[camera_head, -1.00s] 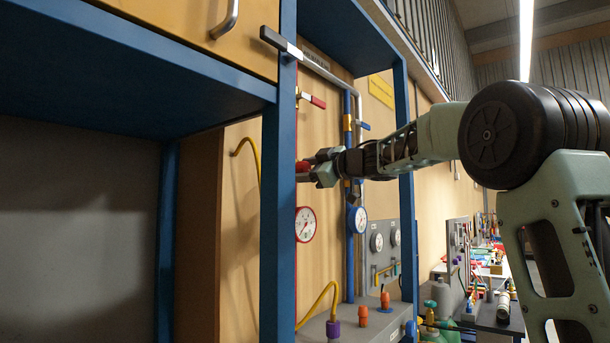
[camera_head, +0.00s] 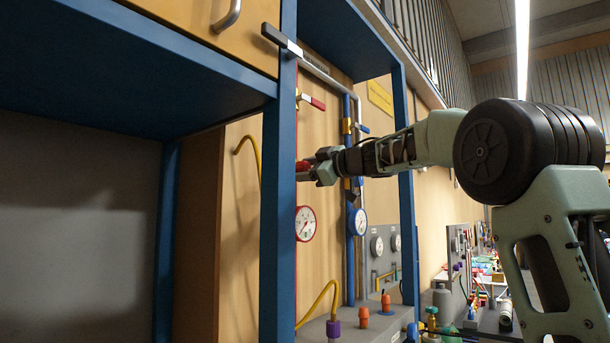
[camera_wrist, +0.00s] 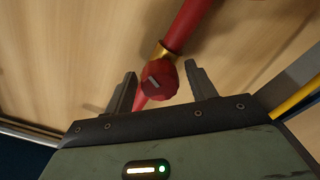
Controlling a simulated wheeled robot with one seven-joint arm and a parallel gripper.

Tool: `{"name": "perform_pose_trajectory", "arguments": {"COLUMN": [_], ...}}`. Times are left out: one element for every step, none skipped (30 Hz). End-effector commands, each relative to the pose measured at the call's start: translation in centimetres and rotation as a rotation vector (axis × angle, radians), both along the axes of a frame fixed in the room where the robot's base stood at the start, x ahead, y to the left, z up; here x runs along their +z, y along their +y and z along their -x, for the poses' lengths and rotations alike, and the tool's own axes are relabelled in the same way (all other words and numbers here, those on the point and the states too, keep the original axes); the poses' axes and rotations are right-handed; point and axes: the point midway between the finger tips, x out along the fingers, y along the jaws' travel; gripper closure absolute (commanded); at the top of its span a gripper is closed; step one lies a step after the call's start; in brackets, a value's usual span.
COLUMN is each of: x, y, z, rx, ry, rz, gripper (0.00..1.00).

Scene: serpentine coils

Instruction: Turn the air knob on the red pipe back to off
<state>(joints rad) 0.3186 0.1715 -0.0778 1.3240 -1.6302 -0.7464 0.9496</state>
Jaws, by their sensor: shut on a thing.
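The air knob (camera_wrist: 160,82) is a red round knob with a pale pointer mark, on the red pipe (camera_wrist: 190,22) just below a brass collar (camera_wrist: 165,52). In the wrist view my gripper (camera_wrist: 160,70) has one finger on each side of the knob and is shut on it. In the head view my gripper (camera_head: 314,170) reaches in from the right to the red knob (camera_head: 302,166). Most of the red pipe is hidden there behind the blue post. The pointer's off position cannot be read.
A blue post (camera_head: 279,200) stands just left of my gripper. A blue pipe (camera_head: 350,255) with a gauge (camera_head: 357,220) runs close by under my wrist. A red-rimmed gauge (camera_head: 305,224) sits below the knob. A red-handled lever (camera_head: 316,102) is above.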

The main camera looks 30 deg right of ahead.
Motion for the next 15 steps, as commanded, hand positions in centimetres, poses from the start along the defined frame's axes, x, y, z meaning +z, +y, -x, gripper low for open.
{"name": "perform_pose_trajectory", "arguments": {"x": [0.43, 0.45, 0.48, 0.49, 0.5, 0.5, 0.5, 0.49, 0.46, 0.41, 0.35, 0.26, 0.21, 0.19, 0.16], "y": [-0.52, -0.53, -0.52, -0.52, -0.53, -0.52, -0.52, -0.52, -0.51, -0.51, -0.51, -0.49, -0.48, -0.46, -0.44], "z": [0.25, 0.25, 0.25, 0.25, 0.25, 0.24, 0.24, 0.24, 0.24, 0.24, 0.23, 0.24, 0.23, 0.24, 0.22], "rx": [-0.019, -0.019, -0.019, -0.019, -0.019, -0.019, -0.019, -0.019, -0.019, -0.02, -0.019, -0.019, -0.019, -0.019, -0.019], "ry": [-0.509, -0.509, -0.51, -0.51, -0.51, -0.51, -0.51, -0.51, -0.512, -0.514, -0.519, -0.527, -0.534, -0.543, -0.554], "rz": [1.435, 1.437, 1.438, 1.438, 1.438, 1.438, 1.438, 1.439, 1.443, 1.45, 1.462, 1.484, 1.503, 1.524, 1.555], "gripper": [0.76, 0.76, 0.76, 0.76, 0.76, 0.76, 0.76, 0.76, 0.76, 0.76, 0.75, 0.75, 0.75, 0.75, 0.75]}}
